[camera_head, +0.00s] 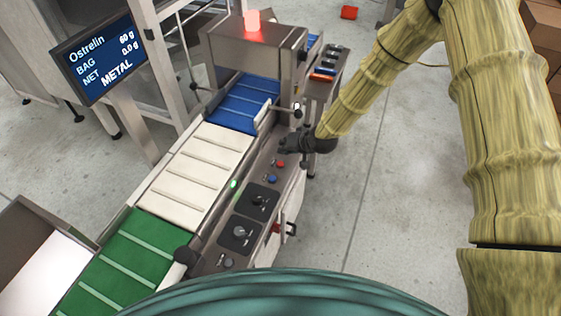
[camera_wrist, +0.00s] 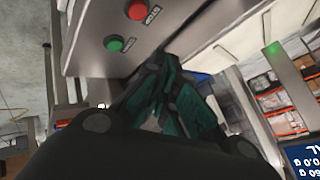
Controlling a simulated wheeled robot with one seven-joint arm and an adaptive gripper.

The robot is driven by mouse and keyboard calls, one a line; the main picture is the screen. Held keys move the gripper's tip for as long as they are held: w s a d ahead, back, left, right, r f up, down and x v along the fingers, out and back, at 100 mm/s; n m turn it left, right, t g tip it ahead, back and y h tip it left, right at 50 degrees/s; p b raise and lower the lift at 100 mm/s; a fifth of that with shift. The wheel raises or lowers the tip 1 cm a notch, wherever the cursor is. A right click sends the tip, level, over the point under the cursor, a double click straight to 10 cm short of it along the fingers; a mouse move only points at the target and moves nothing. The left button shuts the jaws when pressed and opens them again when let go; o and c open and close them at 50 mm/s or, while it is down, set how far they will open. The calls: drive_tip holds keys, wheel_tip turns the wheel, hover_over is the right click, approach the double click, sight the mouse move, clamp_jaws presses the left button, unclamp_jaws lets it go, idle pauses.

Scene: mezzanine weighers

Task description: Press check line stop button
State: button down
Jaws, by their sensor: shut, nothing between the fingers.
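My gripper (camera_head: 288,144) is shut and empty, low over the steel control panel (camera_head: 222,262) on the side of the check line. In the head view a red button (camera_head: 280,163) and a blue button (camera_head: 272,178) sit on that panel just below the gripper. The fingertips appear apart from both buttons. The head view does not show whether other buttons lie under the gripper.
The line has green (camera_head: 128,255), white (camera_head: 192,176) and blue (camera_head: 240,105) belts. A steel housing with a lit red lamp (camera_head: 253,21) straddles the blue belt. Two black knobs (camera_head: 239,232) are farther down the panel. A screen (camera_head: 97,58) reads METAL.

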sight(282, 162)
drive_tip(key=shift+w+a+r, duration=0.2)
drive_tip(key=shift+w+r, duration=0.3)
drive_tip(key=shift+w, duration=0.05)
drive_tip(key=shift+w+a+r, duration=0.15)
drive_tip(key=shift+w+r, duration=0.35)
drive_tip(key=shift+f, duration=0.15)
drive_tip(key=shift+f+b, duration=2.35)
drive_tip(key=shift+f, duration=1.95)
drive_tip(key=shift+f, duration=0.15)
drive_tip(key=shift+f+b, duration=0.25)
drive_tip(key=shift+b, duration=0.1)
drive_tip(key=shift+f+b, duration=0.35)
drive_tip(key=shift+f, duration=0.1)
drive_tip(key=shift+r, duration=0.2)
drive_tip(key=shift+r+p, duration=0.4)
drive_tip(key=shift+r, duration=0.3)
